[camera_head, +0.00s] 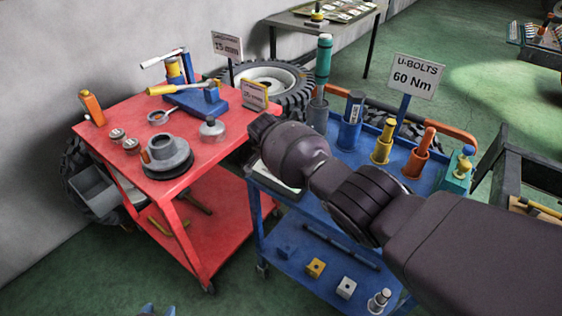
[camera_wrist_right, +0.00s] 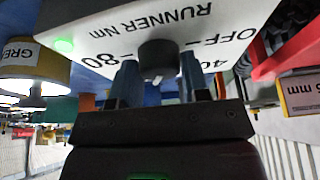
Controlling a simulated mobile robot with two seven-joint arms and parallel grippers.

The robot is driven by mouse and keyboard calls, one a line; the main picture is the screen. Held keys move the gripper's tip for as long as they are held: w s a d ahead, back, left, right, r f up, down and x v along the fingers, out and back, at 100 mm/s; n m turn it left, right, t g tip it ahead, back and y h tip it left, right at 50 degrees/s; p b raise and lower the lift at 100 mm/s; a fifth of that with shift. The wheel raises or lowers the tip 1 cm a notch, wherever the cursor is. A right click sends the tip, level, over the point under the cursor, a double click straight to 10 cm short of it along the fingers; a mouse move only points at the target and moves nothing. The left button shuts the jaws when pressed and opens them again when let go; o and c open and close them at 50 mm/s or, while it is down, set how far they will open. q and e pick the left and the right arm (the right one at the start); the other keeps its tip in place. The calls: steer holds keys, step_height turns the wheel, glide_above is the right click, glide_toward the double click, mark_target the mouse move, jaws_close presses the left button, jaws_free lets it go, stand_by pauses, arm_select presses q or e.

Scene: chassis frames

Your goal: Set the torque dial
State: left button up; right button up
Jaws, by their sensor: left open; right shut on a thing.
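The torque dial (camera_wrist_right: 158,60) is a dark round knob with a small white mark on its lower edge in the right wrist view. It sits on a white panel (camera_wrist_right: 140,25) lettered RUNNER Nm, which appears upside down, with OFF and 40 to the right of the knob and 80 to the left. My right gripper (camera_wrist_right: 158,80) is shut on the dial, one blue fingertip on each side. In the head view my right arm hides the dial. My left gripper (camera_head: 158,311) is open at the bottom edge of the head view, only its blue fingertips showing, away from the carts.
A red cart (camera_head: 225,145) with tools and jars stands at the left. A blue cart (camera_head: 265,205) at centre holds tools in upright holders under a U-BOLTS 60 Nm sign (camera_head: 414,77). A wheel (camera_head: 270,75) lies behind.

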arm_select(q)
steer(key=shift+s+f, duration=0.35)
arm_select(e)
steer(key=shift+m, duration=0.4)
steer(key=o, duration=0.9)
steer(key=shift+d, duration=0.1)
arm_select(q)
steer(key=shift+w+r, duration=0.1)
steer(key=shift+w, duration=0.1)
steer(key=shift+w+r, duration=0.1)
